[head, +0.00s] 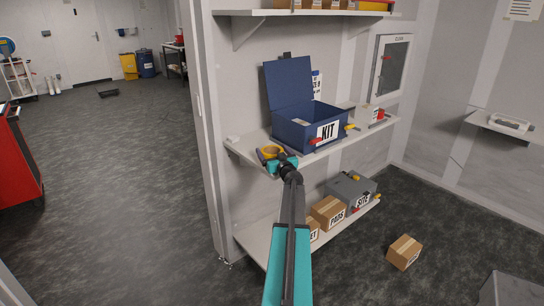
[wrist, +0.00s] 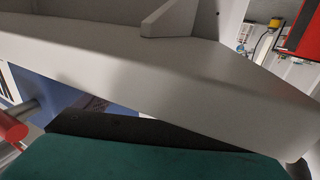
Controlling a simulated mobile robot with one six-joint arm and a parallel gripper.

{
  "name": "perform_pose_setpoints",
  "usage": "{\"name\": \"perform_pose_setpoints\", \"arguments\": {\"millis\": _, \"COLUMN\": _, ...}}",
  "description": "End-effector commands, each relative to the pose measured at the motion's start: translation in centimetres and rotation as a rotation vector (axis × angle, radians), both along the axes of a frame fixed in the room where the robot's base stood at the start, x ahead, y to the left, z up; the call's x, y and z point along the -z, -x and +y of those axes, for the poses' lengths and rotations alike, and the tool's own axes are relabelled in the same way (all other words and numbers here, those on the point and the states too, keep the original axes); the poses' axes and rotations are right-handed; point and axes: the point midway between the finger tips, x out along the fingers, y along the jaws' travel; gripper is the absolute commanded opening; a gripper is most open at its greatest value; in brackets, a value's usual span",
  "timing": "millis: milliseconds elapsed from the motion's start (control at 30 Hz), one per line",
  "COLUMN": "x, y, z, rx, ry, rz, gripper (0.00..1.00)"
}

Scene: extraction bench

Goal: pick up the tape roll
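The tape roll (head: 271,151) is a yellow ring on the middle shelf, near its front edge, left of the blue KIT box. My gripper (head: 273,157) is at the shelf's front edge, right at the roll. Its dark fingers look spread, one toward the left of the roll and one toward the right. They partly cover the roll, and I cannot tell whether they touch it. In the wrist view the pale shelf (wrist: 170,75) fills most of the picture above the teal gripper body, and the roll is not visible there.
The blue KIT box (head: 296,130) stands open on the middle shelf (head: 325,151), with a red-handled tool (head: 316,141) at its front. Cartons (head: 328,211) and a grey case (head: 350,191) sit on the lower shelf. A carton (head: 404,252) lies on the floor. Floor at left is mostly clear.

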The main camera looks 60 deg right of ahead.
Motion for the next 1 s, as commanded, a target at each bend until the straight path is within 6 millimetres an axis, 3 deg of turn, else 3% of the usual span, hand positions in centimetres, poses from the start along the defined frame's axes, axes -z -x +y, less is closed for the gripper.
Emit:
{"name": "perform_pose_setpoints", "arguments": {"millis": 33, "x": 0.0, "y": 0.0, "z": 0.0, "rx": 0.000, "ry": 0.000, "rz": 0.000, "gripper": 0.80}}
{"name": "perform_pose_setpoints", "arguments": {"millis": 200, "x": 0.0, "y": 0.0, "z": 0.0, "rx": 0.000, "ry": 0.000, "rz": 0.000, "gripper": 0.56}}
{"name": "perform_pose_setpoints", "arguments": {"millis": 567, "x": -0.5, "y": 0.0, "z": 0.0, "rx": 0.000, "ry": 0.001, "rz": -0.001, "gripper": 0.56}}
{"name": "perform_pose_setpoints", "arguments": {"millis": 867, "x": -3.5, "y": 0.1, "z": 0.0, "rx": 0.001, "ry": 0.003, "rz": 0.000, "gripper": 0.56}}
{"name": "perform_pose_setpoints", "arguments": {"millis": 1000, "x": -3.7, "y": 2.0, "z": 0.7, "rx": 0.003, "ry": 0.000, "rz": 0.000, "gripper": 0.56}}
